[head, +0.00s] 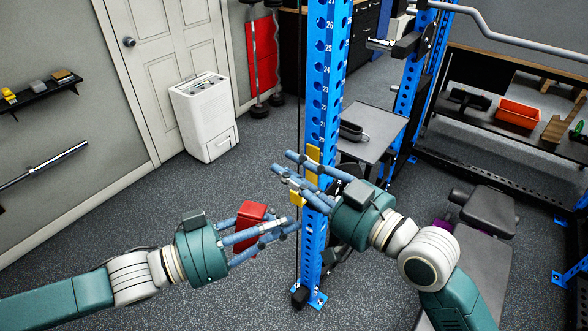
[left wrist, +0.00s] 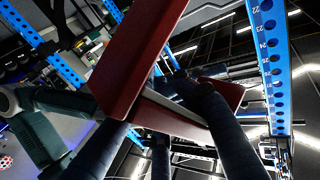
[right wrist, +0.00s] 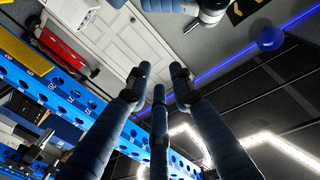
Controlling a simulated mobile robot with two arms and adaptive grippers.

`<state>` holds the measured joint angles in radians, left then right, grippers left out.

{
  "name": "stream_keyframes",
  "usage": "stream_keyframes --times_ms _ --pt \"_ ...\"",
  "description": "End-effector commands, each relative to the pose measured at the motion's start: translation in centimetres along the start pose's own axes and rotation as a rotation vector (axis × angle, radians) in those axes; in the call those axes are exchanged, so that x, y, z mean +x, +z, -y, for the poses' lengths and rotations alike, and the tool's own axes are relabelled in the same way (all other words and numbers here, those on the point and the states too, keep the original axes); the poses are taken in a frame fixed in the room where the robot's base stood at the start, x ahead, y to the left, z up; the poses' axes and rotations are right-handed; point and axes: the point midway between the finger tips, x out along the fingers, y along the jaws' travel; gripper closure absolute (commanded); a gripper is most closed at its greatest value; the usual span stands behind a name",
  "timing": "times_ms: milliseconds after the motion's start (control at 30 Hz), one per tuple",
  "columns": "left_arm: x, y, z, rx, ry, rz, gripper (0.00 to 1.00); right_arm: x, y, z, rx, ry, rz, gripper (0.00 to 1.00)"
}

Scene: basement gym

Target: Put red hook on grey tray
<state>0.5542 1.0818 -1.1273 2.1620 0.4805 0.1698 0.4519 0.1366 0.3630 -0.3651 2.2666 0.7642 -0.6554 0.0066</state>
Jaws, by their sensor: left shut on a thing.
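The red hook (head: 250,214) is held by my left gripper (head: 276,224), left of the blue rack post. In the left wrist view the red hook (left wrist: 135,50) is large and angled, with a pale inner face, and the fingers (left wrist: 172,98) close around it. A grey tray-like surface (head: 378,128) stands behind the post, with a dark object (head: 350,131) on its left part. My right gripper (head: 284,172) is open in front of the post. In the right wrist view its fingers (right wrist: 155,85) are spread with nothing between them.
The blue post (head: 322,75) stands between the held hook and the grey surface. A yellow piece (head: 313,158) is at the post by my right fingers. A bench (head: 475,255) lies at the right. An orange bin (head: 518,113) sits on a shelf.

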Motion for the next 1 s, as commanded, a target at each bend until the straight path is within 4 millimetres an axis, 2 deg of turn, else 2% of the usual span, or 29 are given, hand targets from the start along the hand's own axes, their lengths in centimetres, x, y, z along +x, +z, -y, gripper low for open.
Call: stream_keyframes --times_ms 133,267,500,700,1000 --pt "0.0 -0.3 0.0 0.005 0.002 -0.006 1.0 -0.5 0.0 -0.1 -0.001 0.001 0.001 0.78" --pt "0.0 -0.3 0.0 0.005 0.002 -0.006 1.0 -2.1 0.1 -0.1 -0.003 0.003 0.004 0.78" --pt "0.1 -0.3 0.0 0.005 0.002 -0.006 1.0 -6.7 0.2 0.0 -0.003 0.001 0.007 0.78" --pt "0.1 -0.3 0.0 0.005 0.002 -0.006 1.0 -9.9 0.2 -0.1 -0.002 0.003 0.007 0.78" --pt "0.1 -0.6 -0.1 0.009 0.005 -0.012 1.0 -11.9 0.0 0.0 -0.001 0.0 0.001 0.78"
